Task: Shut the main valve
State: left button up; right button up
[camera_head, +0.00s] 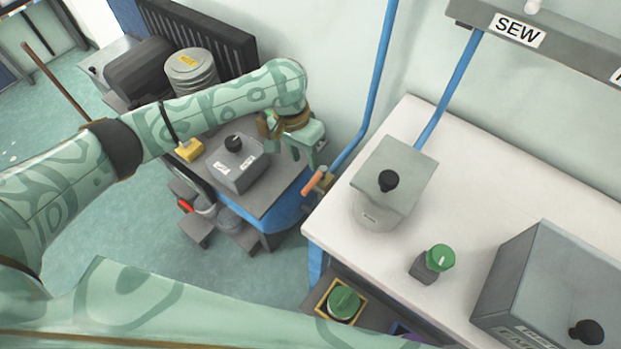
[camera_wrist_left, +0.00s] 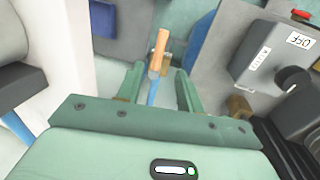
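The main valve appears to be the orange-handled lever (camera_head: 314,181) at the lower end of a blue pipe, beside the white table's left corner. My left gripper (camera_head: 310,155) is just above and to the left of the lever in the head view. In the left wrist view, the two green fingers (camera_wrist_left: 159,75) are apart. The orange handle (camera_wrist_left: 159,48) and its blue stem show in line with the gap between them. The handle looks to be beyond the fingertips, and I see no contact. My right gripper is out of view.
A grey switch box (camera_head: 235,162) with a black knob sits on the cart below my left arm. The white table (camera_head: 460,180) holds a grey canister (camera_head: 385,190), a green-knobbed block (camera_head: 432,262) and a large grey box (camera_head: 550,285). A blue pipe (camera_head: 372,90) rises along the wall.

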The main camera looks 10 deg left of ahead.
aim_at(311, 183)
pick_arm(q)
jog(key=f+b, duration=0.1)
jog(key=f, duration=0.1)
jog(key=d+f+b, duration=0.1)
jog(key=f, duration=0.2)
jog(key=f+b, duration=0.1)
jog(key=f, duration=0.2)
jog(key=shift+s+d+f+b, duration=0.1)
jog(key=shift+s+d+b, duration=0.15)
jog(key=shift+s+b, duration=0.1)
grip_shut()
